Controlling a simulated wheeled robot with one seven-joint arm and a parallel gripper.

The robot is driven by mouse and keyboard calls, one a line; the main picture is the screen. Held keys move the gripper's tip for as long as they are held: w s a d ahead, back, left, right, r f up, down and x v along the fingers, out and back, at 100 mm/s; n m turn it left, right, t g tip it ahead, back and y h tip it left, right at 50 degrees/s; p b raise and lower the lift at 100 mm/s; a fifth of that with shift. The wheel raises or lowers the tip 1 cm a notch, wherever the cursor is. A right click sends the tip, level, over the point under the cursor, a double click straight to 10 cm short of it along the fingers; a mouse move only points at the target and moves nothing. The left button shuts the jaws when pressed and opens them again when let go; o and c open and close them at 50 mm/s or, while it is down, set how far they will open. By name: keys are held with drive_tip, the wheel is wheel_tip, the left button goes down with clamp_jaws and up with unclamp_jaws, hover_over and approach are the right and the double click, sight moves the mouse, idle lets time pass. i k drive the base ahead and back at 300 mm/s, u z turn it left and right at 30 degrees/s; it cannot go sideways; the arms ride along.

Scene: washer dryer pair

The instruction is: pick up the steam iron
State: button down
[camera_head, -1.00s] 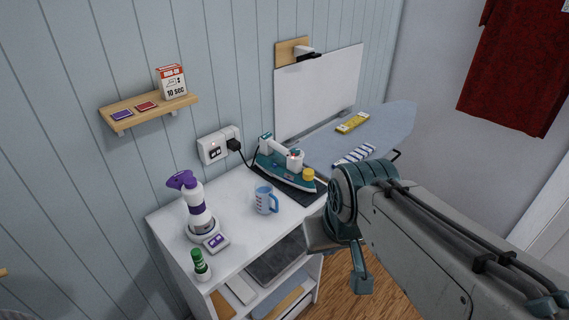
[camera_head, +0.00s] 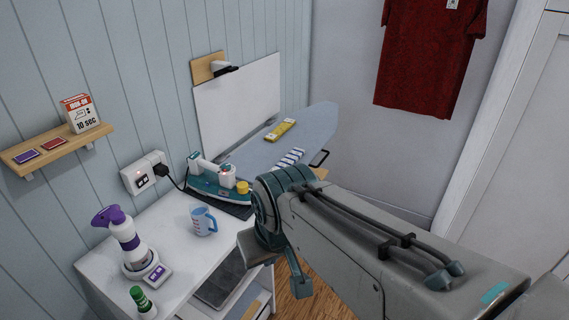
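The steam iron (camera_head: 217,181) is teal and white with a yellow cap at its right end. It sits on a dark mat (camera_head: 236,208) at the back of the white cabinet top, by the wall. A black plug and cord run from the wall socket (camera_head: 146,173) towards it. My gripper (camera_head: 276,262) is in front of and to the right of the iron, apart from it, past the cabinet's right edge. Its fingertips are small and partly hidden by my arm, so I cannot tell whether it is open or shut.
On the white cabinet (camera_head: 176,240) stand a blue measuring cup (camera_head: 204,221), a purple-and-white spray bottle (camera_head: 127,240) and a green-capped bottle (camera_head: 142,300). An ironing board (camera_head: 300,130) stands behind, holding a yellow item (camera_head: 281,130) and a striped cloth (camera_head: 290,158). A wall shelf (camera_head: 60,150) is at left.

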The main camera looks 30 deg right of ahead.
sight(222, 187)
drive_tip(key=z, duration=1.65)
drive_tip(key=i, duration=1.35)
drive_tip(key=u, duration=3.2)
drive_tip(key=i, duration=0.5)
drive_tip(key=u, duration=0.05)
